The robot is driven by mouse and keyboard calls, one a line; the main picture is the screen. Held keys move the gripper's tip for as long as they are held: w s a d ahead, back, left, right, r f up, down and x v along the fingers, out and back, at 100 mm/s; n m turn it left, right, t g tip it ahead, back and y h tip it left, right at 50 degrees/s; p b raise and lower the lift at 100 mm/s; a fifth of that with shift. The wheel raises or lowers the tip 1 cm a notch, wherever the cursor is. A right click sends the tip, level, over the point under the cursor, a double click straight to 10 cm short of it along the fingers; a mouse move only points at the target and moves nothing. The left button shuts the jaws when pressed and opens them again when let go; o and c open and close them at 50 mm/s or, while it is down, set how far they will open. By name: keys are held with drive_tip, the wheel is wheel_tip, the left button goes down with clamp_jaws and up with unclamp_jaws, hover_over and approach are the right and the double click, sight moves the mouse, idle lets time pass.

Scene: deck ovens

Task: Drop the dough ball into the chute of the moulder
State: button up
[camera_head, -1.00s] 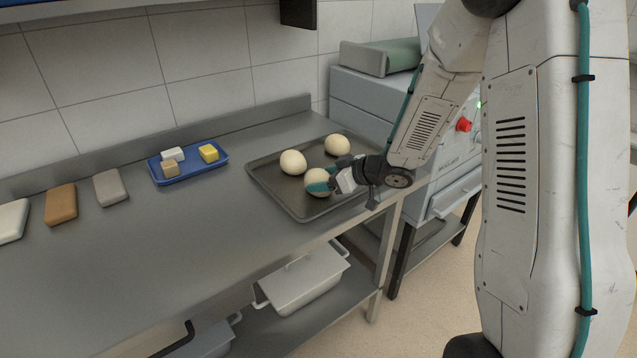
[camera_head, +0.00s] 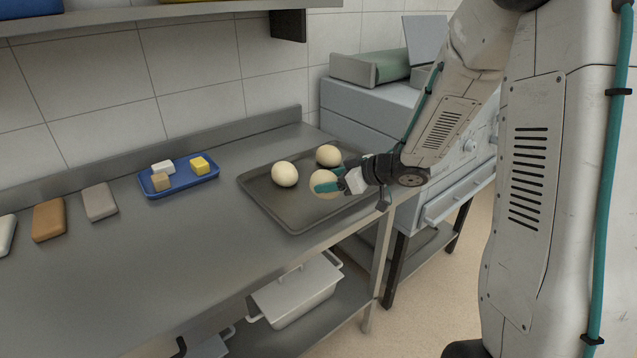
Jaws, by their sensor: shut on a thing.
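My gripper (camera_head: 331,179) is shut on a pale dough ball (camera_head: 321,192), with teal fingertips on its sides. The ball appears to be just above the dark tray (camera_head: 277,218), though the gap is hard to judge. Two more dough balls (camera_head: 285,174) (camera_head: 327,154) rest on the tray, left of and behind the held one. The grey moulder (camera_head: 365,110) stands beyond the right end of the counter. A grey box-like opening (camera_head: 421,76) with a raised panel on its top may be the chute; my arm partly hides this area.
The steel counter (camera_head: 150,250) holds a blue tray (camera_head: 190,185) with small blocks, and several bars lie at the left. A green roller or belt (camera_head: 390,65) sits on the moulder. A shelf (camera_head: 150,14) hangs above. Lidded pans (camera_head: 297,292) stand below.

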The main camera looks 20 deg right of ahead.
drive_tip(key=s+d+r, duration=0.1)
drive_tip(key=s+d, duration=0.7)
drive_tip(key=d, duration=0.1)
drive_tip(key=shift+r, duration=0.1)
